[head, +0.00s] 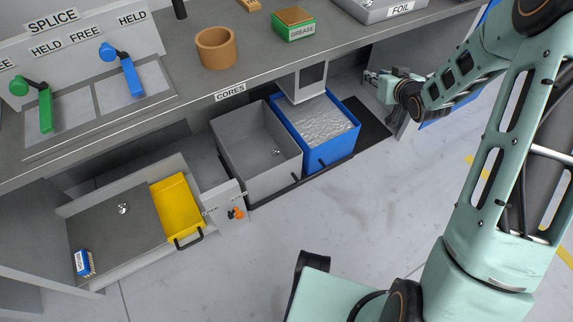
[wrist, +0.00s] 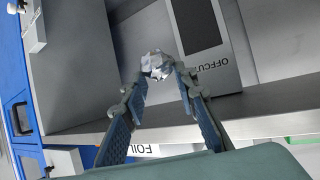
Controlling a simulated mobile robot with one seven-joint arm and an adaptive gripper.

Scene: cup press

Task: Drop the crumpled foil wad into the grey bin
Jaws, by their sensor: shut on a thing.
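In the wrist view, my gripper (wrist: 158,72) is shut on a crumpled silver foil wad (wrist: 157,64), held at its fingertips. In the head view, my gripper (head: 374,78) is at the right, beside the bench front and to the right of the bins; the wad in it cannot be made out there. The grey bin (head: 229,155) stands below the bench edge, open at the top, with a small shiny wad (head: 275,152) inside. Another crumpled wad (head: 123,208) lies in the open drawer (head: 95,226) at the lower left.
A blue bin (head: 317,160) with a silvery surface inside stands right of the grey bin. A grey chute (head: 302,84) hangs above it. A yellow tray (head: 178,207) sits in the drawer. An OFFCUTS panel (wrist: 209,50) is close beyond my fingertips. The floor in front is clear.

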